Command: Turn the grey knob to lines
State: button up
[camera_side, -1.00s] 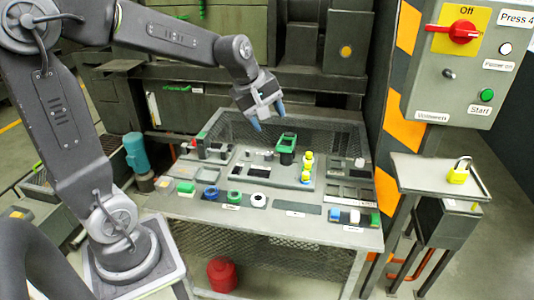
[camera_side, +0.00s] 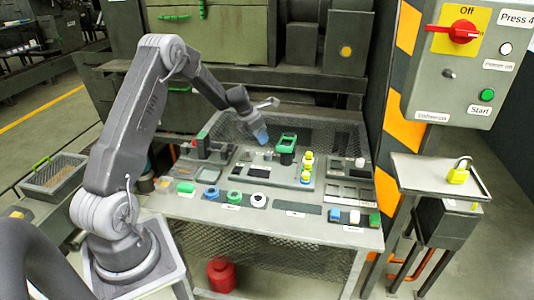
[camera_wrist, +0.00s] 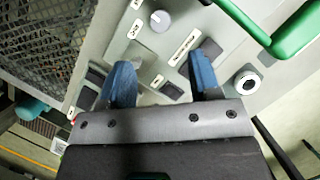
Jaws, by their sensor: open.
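A round light-grey knob (camera_wrist: 160,20) sits on the grey panel at the top of the wrist view. Small white labels with dark marks, such as one label (camera_wrist: 135,28) to its left, stand around it; their marks are too small to read surely. My gripper (camera_wrist: 163,72) has its two blue fingers spread apart with nothing between them. In the wrist picture the knob lies beyond the fingertips, roughly in line with the gap. In the side view my gripper (camera_side: 262,138) hangs tilted above the middle of the panel, and the knob is hard to make out there.
A green-topped part (camera_side: 287,142) and yellow knobs (camera_side: 307,168) stand just right of the gripper. A green handle (camera_wrist: 290,35) rises at the wrist view's upper right. Several coloured rings line the table front (camera_side: 290,228). A mesh guard (camera_wrist: 40,40) stands at the wrist view's left.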

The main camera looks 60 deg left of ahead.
aim_at(268, 154)
jog(key=x, duration=1)
jog(key=shift+w, duration=0.1)
jog(key=c, duration=0.9)
